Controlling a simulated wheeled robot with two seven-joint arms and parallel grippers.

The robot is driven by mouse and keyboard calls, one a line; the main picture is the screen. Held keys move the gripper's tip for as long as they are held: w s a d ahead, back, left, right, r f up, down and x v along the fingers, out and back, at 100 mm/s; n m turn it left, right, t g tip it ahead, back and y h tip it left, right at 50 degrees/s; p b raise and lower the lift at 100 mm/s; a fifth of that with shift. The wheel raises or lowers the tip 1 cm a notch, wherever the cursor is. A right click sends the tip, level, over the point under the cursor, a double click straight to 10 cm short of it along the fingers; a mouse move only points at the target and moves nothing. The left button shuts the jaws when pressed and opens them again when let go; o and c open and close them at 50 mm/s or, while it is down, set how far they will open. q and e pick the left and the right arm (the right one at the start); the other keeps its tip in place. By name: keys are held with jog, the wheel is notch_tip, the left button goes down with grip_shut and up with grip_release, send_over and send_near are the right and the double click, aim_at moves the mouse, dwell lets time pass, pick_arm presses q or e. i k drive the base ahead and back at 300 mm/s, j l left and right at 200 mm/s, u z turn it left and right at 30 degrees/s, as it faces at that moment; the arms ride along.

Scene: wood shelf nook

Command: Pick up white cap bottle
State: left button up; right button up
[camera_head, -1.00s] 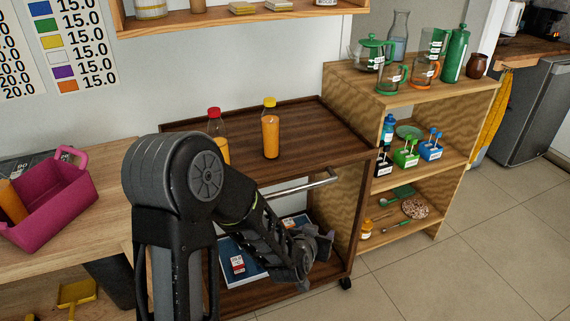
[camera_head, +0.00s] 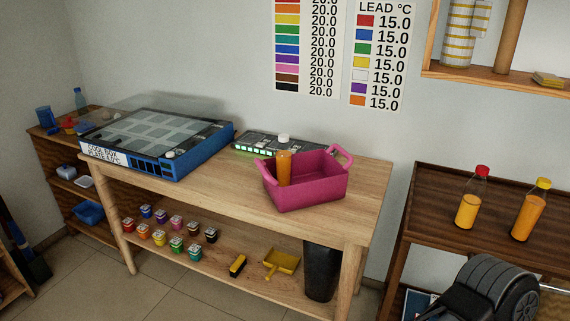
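The white cap bottle (camera_head: 284,167) holds orange liquid and stands upright inside the pink basket (camera_head: 312,195) on the wooden workbench. Its white cap and upper part rise above the basket's rim; its lower part is hidden by the front wall. Two similar orange bottles, one with a red cap (camera_head: 468,200) and one with a yellow cap (camera_head: 530,210), stand on the dark cart at the right. Part of my arm shows at the lower right, well away from the basket, in front of the cart. Neither gripper's fingers are in view.
A blue cool box (camera_head: 190,150) sits on the bench left of the basket, and a flat device with lit green parts (camera_head: 255,146) lies behind it. Several small jars and a yellow dustpan (camera_head: 280,262) are on the lower shelf. The bench's front left top (camera_head: 200,190) is clear.

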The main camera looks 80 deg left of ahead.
aim_at(283, 154)
jog(key=i+j, duration=0.4)
jog(key=u, duration=2.95)
